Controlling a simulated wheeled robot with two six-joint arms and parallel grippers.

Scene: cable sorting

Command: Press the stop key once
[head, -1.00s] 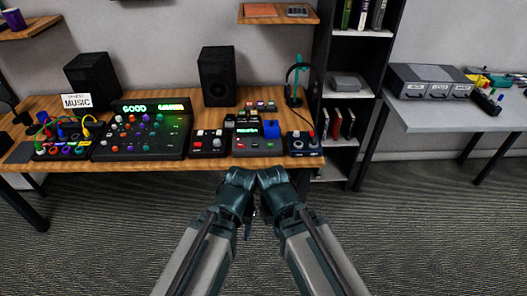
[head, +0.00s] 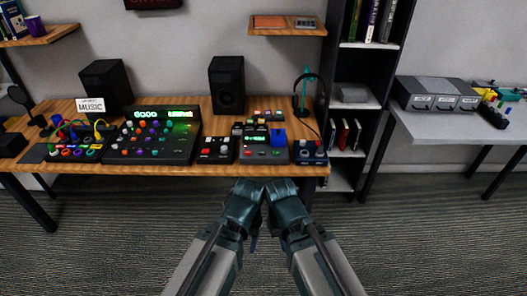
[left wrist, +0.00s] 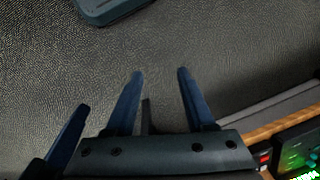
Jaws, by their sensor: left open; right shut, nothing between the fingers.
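A small dark box (head: 217,149) with red and pale keys stands near the front of the wooden desk (head: 150,170); the lettering on its keys is too small to read, so I cannot tell which is the stop key. A device with a green display (head: 264,153) and a blue block on it stands just right of the box. My right gripper (head: 272,222) is shut and empty in front of the desk, its fingers mostly hidden behind my wrists. My left gripper (left wrist: 160,73) is open and empty over the floor in the left wrist view. Neither gripper touches the desk.
A large mixer (head: 150,140) with coloured knobs and a cable panel (head: 72,153) fill the desk's left side. Two speakers (head: 226,85) stand behind. A knob box (head: 309,152) and headphones stand at the right end. The floor before the desk is clear.

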